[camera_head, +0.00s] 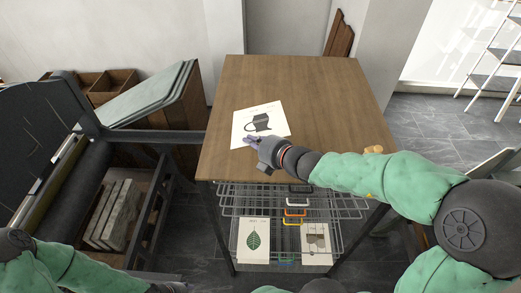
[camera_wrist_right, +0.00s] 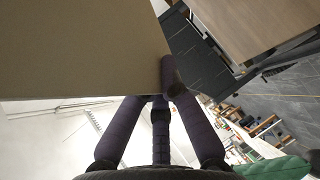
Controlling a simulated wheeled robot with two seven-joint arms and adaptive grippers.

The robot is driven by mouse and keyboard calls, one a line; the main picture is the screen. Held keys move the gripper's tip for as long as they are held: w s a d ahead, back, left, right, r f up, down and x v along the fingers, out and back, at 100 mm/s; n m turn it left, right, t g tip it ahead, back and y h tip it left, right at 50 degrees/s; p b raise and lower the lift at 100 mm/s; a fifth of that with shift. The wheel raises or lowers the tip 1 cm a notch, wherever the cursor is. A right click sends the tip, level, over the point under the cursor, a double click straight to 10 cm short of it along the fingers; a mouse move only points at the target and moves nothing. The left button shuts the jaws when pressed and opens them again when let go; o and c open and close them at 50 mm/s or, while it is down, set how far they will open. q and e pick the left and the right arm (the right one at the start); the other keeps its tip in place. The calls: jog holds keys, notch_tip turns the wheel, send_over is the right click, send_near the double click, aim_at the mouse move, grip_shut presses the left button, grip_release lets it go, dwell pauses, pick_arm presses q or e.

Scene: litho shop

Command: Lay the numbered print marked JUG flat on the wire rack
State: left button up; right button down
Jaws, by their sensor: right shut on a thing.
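The white print with a dark jug picture (camera_head: 262,124) is above the left part of the wooden tabletop; whether it touches the top is unclear. My right gripper (camera_head: 250,142) is shut on its near edge. In the right wrist view, the plain back of the print (camera_wrist_right: 80,50) fills the upper left, with the fingers (camera_wrist_right: 166,85) at its corner. The wire rack (camera_head: 290,200) has several wire shelves under the tabletop. A leaf print (camera_head: 253,240) and another print (camera_head: 316,243) lie low in it. My left gripper (camera_head: 176,287) barely shows at the bottom edge.
The wooden tabletop (camera_head: 310,90) is otherwise clear, apart from a small tan object (camera_head: 373,150) at its right edge. A dark press (camera_head: 60,150) stands at the left, with stone slabs (camera_head: 113,213) below. Coloured handles (camera_head: 294,212) show at the rack's front.

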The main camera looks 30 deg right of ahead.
jog(key=shift+f+b, duration=1.85)
jog(key=shift+f, duration=0.65)
jog(key=c, duration=1.6)
grip_release()
jog(key=shift+s+d+r+p, duration=0.2)
jog(key=shift+s+r+p, duration=0.15)
jog(key=shift+s+p, duration=0.25)
jog(key=p+v, duration=0.5)
jog(key=v, duration=0.1)
jog(key=shift+s, duration=0.35)
